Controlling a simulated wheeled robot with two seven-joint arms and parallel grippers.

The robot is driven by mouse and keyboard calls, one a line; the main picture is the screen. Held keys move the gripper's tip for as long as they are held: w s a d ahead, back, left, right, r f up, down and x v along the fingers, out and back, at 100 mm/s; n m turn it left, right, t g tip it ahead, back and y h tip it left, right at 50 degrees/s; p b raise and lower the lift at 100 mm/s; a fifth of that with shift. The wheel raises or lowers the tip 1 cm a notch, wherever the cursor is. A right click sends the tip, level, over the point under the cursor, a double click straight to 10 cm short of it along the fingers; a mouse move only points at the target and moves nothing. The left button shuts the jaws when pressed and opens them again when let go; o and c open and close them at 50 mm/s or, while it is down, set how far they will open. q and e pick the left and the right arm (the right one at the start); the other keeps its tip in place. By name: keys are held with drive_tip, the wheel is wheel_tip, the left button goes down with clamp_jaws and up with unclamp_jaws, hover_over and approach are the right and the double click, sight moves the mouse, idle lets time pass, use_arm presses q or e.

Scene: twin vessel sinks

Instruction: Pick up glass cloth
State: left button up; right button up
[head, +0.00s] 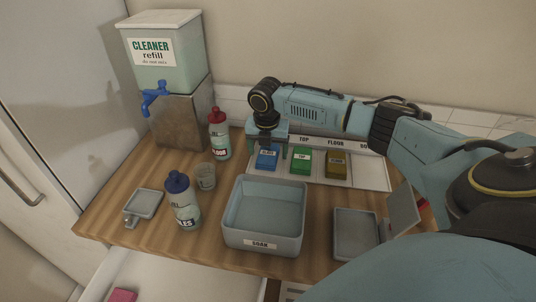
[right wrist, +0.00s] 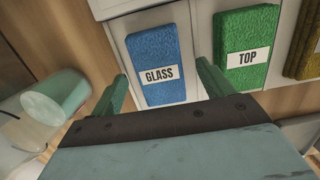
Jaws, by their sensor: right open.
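The glass cloth (head: 267,158) is a blue block lying in the left slot of a white tray (head: 374,176). In the right wrist view the blue cloth (right wrist: 153,62) carries a "GLASS" label. My right gripper (head: 268,147) is above it, and the wrist view shows its two green fingers (right wrist: 162,90) spread on either side of the blue cloth, with nothing held. A green cloth (head: 301,161) labelled "TOP" lies beside it, seen also in the wrist view (right wrist: 246,47). My left gripper is not in view.
A brown cloth (head: 336,165) lies at the right of the tray. A grey soak bin (head: 263,243), a blue-capped bottle (head: 183,203), a red-capped bottle (head: 219,136) and a clear cup (head: 205,177) stand nearby. A cleaner dispenser (head: 167,77) stands at the back left.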

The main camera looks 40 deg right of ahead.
drive_tip(key=shift+f, duration=0.45)
drive_tip(key=c, duration=1.1)
drive_tip(key=shift+o, duration=0.2)
drive_tip(key=shift+r, duration=0.1)
